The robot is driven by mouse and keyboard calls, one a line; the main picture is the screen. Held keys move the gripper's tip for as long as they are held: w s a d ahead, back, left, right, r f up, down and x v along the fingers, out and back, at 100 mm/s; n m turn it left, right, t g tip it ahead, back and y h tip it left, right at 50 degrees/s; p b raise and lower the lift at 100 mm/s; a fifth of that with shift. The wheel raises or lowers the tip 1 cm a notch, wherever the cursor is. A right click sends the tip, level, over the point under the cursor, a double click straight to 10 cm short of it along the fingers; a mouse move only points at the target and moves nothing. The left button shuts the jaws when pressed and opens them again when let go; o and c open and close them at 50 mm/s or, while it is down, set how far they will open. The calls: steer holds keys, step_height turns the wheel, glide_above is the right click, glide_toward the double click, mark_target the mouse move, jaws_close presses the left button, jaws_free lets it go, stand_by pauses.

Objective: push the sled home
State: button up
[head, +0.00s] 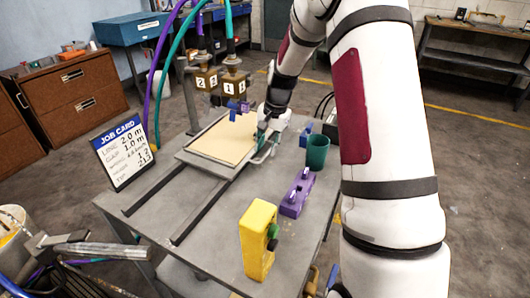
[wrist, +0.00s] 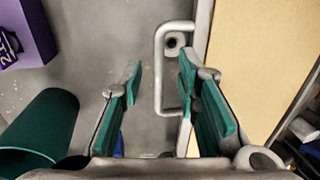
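The sled (head: 204,163) is a grey frame with a tan panel, sitting on two dark rails (head: 203,206) at the back of the grey table. In the wrist view, its tan panel (wrist: 245,70) is at the right, and its grey loop handle (wrist: 158,72) sticks out from its side. My gripper (wrist: 160,70) is open, with one green-padded finger on each side of the handle's bar. Gaps show between bar and fingers. In the head view my gripper (head: 266,138) is at the sled's right side, and the arm partly hides that area.
A job card (head: 124,155) stands left of the rails. A green cup (head: 317,152), purple block (head: 297,192) and yellow block (head: 258,240) stand along the table's right side. Two numbered brown boxes (head: 235,86) with hoses are behind the sled. The table between the rails is clear.

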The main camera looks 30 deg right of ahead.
steer(key=shift+w+a+f, duration=0.1)
steer(key=shift+f, duration=0.6)
steer(key=shift+w+a+f, duration=0.1)
steer(key=shift+f, duration=0.6)
jaws_close()
steer(key=s+a+p, duration=0.1)
steer(key=s+a, duration=0.3)
steer(key=a, duration=0.2)
steer(key=s+a+p, duration=0.2)
steer(key=s+a, duration=0.2)
steer(key=a, duration=0.2)
steer(key=s+a+p, duration=0.2)
steer(key=s+a, duration=0.2)
steer(key=a, duration=0.3)
steer(key=shift+s, duration=0.35)
jaws_free()
steer(key=shift+a, duration=0.1)
